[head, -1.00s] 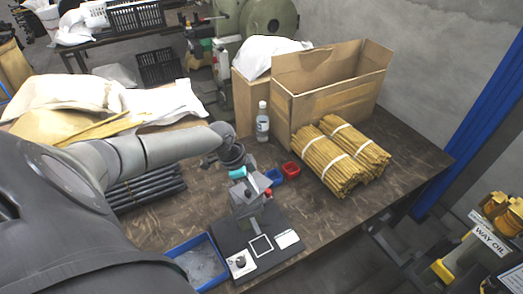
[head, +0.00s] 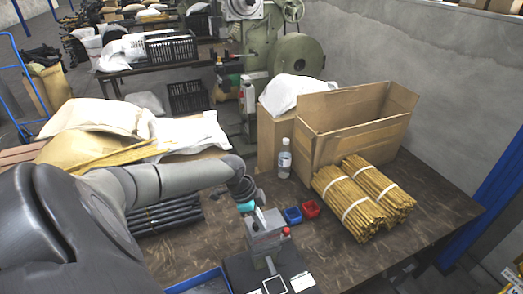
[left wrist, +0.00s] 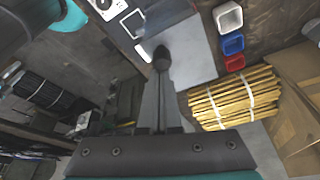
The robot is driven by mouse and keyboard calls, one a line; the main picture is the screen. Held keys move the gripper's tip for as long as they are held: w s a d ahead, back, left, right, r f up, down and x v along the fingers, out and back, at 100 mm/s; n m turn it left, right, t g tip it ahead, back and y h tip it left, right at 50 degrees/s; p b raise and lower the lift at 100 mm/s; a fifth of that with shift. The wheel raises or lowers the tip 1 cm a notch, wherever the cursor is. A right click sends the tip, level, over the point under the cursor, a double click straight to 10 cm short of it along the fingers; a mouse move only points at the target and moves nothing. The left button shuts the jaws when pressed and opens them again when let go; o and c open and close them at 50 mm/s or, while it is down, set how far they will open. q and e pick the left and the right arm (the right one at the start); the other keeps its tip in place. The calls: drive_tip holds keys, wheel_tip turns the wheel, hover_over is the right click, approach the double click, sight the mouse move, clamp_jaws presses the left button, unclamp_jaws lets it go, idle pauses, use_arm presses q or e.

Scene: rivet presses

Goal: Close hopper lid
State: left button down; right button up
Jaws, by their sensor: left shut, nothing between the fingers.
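A grey bench press (head: 264,238) with a red knob (head: 286,231) stands on a dark base plate on the wooden bench. I cannot make out the hopper lid for certain. In the left wrist view a flat grey panel (left wrist: 192,48) lies beyond my fingers, with a dark round knob (left wrist: 161,60) in front of it. My left gripper (left wrist: 161,78) is shut and empty, its tips close to that knob; I cannot tell whether they touch. In the head view its teal band (head: 246,206) shows just behind the press, and the fingers are hidden. My right gripper is out of view.
Blue (head: 292,215) and red (head: 311,208) bins sit behind the press. Dark rods (head: 165,217) lie left; a blue tray (head: 205,283) is in front.

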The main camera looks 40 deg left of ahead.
use_arm(q)
drive_tip(key=shift+w, duration=0.1)
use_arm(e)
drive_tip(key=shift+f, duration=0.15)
use_arm(q)
drive_tip(key=shift+w+a+b, duration=0.1)
drive_tip(key=shift+w+b, duration=0.6)
drive_tip(key=shift+d+p, duration=0.3)
drive_tip(key=d+p, duration=0.2)
drive_tip(key=d, duration=0.1)
wheel_tip(320, 180, up, 9)
hover_over(275, 222)
drive_tip(key=s, duration=0.4)
drive_tip(key=shift+w+a+r, duration=0.1)
drive_tip(key=shift+w+r, duration=0.05)
drive_tip(key=shift+r, duration=0.05)
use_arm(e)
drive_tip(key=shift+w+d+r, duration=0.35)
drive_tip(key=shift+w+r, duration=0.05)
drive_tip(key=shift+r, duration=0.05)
